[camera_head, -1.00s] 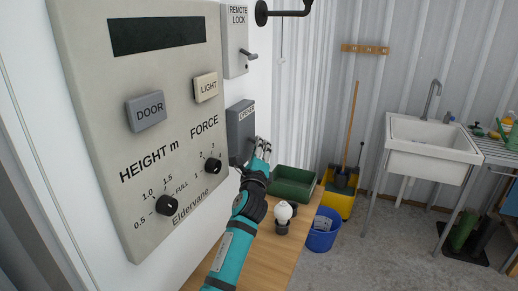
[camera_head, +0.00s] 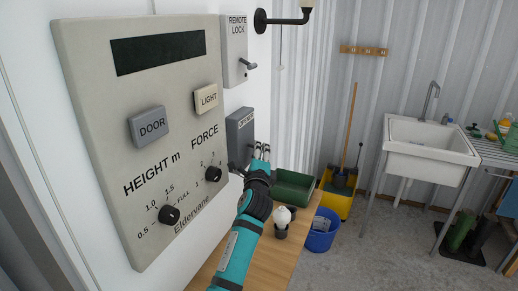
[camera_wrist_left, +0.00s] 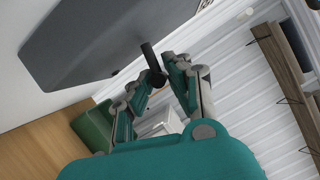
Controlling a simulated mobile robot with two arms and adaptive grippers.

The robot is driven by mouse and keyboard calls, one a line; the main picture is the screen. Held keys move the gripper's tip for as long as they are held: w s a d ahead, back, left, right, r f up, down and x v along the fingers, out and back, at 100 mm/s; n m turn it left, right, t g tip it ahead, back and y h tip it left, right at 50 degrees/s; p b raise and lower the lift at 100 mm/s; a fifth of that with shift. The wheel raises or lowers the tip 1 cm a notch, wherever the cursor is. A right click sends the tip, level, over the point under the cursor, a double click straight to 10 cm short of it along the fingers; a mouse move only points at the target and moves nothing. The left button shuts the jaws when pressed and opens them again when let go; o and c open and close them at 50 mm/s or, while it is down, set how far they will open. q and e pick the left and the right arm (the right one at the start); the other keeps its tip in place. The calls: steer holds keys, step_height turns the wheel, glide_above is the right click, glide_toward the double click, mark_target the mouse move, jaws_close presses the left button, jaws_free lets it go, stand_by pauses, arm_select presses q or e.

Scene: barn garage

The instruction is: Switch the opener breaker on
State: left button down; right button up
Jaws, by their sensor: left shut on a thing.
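The opener breaker is the grey box (camera_head: 240,132) on the white wall, with a partly hidden label on its front. It also fills the upper left of the left wrist view (camera_wrist_left: 95,40). Its short black lever (camera_wrist_left: 151,58) sticks out from the box between my left fingers. My left gripper (camera_head: 261,151) is at the box's lower right side. In the left wrist view its fingers (camera_wrist_left: 164,72) are closed around the lever's end. In the head view the hand hides the lever, so its position is hard to read. My right gripper is not in view.
A large control panel (camera_head: 140,85) with buttons and knobs is on the wall at left. The remote lock box (camera_head: 234,50) is above the breaker. Below are a wooden bench (camera_head: 270,262), green tray (camera_head: 294,187) and bulb (camera_head: 282,216). Open floor lies right.

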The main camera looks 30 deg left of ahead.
arm_select(q)
step_height(320, 180, up, 3)
steer(key=n+g+p, duration=0.1)
steer(key=n+p, duration=0.3)
steer(key=p, duration=0.1)
steer(key=shift+f+n+g, duration=0.2)
steer(key=shift+n+g, duration=0.2)
steer(key=shift+a+r+n+h+p, duration=0.15)
steer(key=shift+n+h+p, duration=0.45)
steer(key=shift+p, duration=0.6)
steer(key=shift+g, duration=0.3)
steer(key=c, duration=1.2)
jaws_free()
steer(key=shift+c, duration=0.2)
steer(key=shift+s, duration=0.15)
steer(key=v, duration=1.1)
steer(key=shift+s+d, duration=0.2)
steer(key=shift+s, duration=0.15)
